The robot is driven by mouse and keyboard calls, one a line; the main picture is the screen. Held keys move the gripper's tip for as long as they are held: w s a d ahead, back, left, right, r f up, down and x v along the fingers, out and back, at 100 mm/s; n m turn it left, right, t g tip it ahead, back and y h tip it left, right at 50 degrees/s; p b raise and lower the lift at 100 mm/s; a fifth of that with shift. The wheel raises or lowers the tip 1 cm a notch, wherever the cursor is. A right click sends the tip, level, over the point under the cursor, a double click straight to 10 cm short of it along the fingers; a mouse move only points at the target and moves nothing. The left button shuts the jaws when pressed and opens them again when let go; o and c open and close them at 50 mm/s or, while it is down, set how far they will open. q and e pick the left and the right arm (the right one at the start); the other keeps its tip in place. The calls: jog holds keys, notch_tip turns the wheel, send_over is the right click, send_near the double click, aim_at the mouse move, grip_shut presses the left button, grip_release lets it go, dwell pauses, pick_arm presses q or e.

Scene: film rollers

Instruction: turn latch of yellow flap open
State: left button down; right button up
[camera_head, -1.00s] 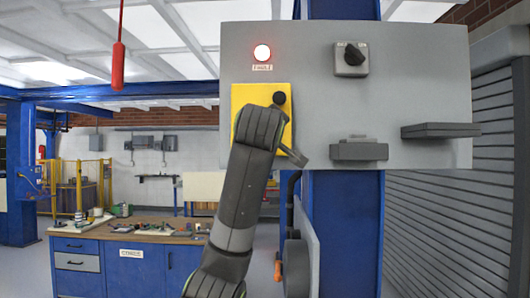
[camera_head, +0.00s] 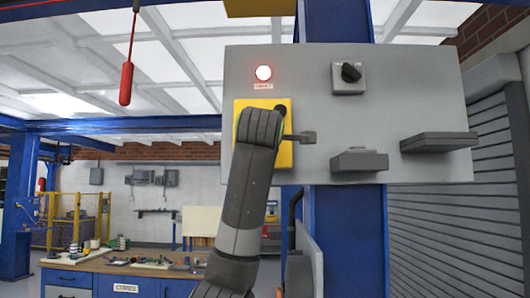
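The yellow flap (camera_head: 285,155) is on the left part of the grey panel, flat against it as far as I can see. My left arm comes up from below, and its dark wrist covers much of the flap. My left gripper's fingers are hidden behind the wrist, so I cannot see whether they are open or hold anything. A grey bar with a block end (camera_head: 307,137) sticks out level to the right across the flap's edge; it looks like the latch, though its root is hidden. A black knob (camera_head: 281,107) shows at the flap's upper right. My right gripper is out of view.
The grey panel (camera_head: 420,95) carries a lit red lamp (camera_head: 263,73), a rotary switch (camera_head: 348,77) and two jutting grey blocks (camera_head: 359,161) (camera_head: 438,142). A red pendant (camera_head: 126,84) hangs at left. A workbench (camera_head: 130,267) stands behind.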

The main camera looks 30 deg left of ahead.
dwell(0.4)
pick_arm(q)
jog(key=c, duration=1.4)
grip_release()
jog(key=shift+w, duration=0.1)
jog(key=b+v, duration=0.8)
jog(key=v, duration=0.9)
jog(key=shift+s, duration=0.25)
jog(key=shift+f, duration=0.1)
